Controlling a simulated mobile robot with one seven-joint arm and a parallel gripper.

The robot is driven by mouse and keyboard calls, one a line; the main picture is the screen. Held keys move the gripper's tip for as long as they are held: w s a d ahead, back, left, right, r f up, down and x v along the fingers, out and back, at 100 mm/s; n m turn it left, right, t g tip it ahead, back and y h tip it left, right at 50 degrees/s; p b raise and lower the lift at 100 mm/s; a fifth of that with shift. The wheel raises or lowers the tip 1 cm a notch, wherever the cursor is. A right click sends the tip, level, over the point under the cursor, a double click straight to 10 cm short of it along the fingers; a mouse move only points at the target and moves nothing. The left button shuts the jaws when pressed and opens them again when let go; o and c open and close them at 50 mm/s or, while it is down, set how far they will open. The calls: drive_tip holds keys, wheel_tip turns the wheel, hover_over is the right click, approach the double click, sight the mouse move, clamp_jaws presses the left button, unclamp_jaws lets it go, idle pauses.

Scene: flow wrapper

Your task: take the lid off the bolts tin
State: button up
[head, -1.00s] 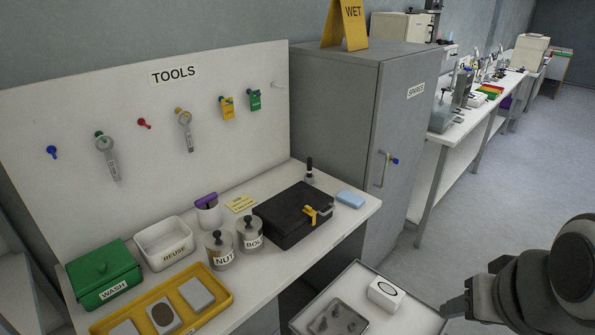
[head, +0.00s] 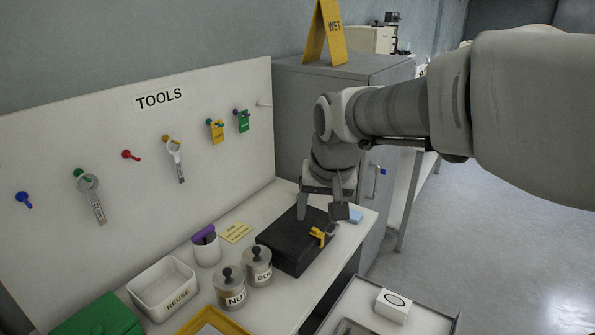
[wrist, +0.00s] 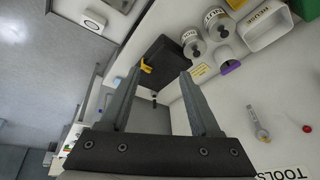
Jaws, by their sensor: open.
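The bolts tin (head: 257,270) is a grey metal tin with a label reading "BO" and a lid (head: 257,253) with a dark knob on top. It stands upright on the bench, right of the similar nuts tin (head: 230,291). The lid sits on the tin. In the wrist view the bolts tin (wrist: 193,47) is at the upper right, beyond the fingertips. My gripper (head: 321,208) is open and empty. It is above the black case, to the right of and higher than the bolts tin, and not touching it.
A black case (head: 285,243) with a yellow clamp (head: 319,235) lies right of the tin. A white cup (head: 207,250) with a purple-topped item and the white REUSE bin (head: 163,284) stand left. The tool board (head: 140,170) rises behind. A trolley (head: 432,318) is at front right.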

drive_tip(key=w+a+f, duration=0.4)
drive_tip(key=a, duration=0.4)
drive_tip(key=w+a+f, duration=0.3)
drive_tip(key=a+f, duration=0.1)
drive_tip(key=a, duration=0.3)
hover_over(256, 249)
drive_tip(key=s, duration=0.3)
drive_tip(key=shift+n+h, duration=0.4)
drive_tip(key=f, duration=1.1)
drive_tip(key=shift+w+f, duration=0.1)
drive_tip(key=shift+w, duration=0.15)
drive_tip(key=shift+x, duration=2.6)
drive_tip(key=shift+w+d, duration=0.1)
clamp_jaws()
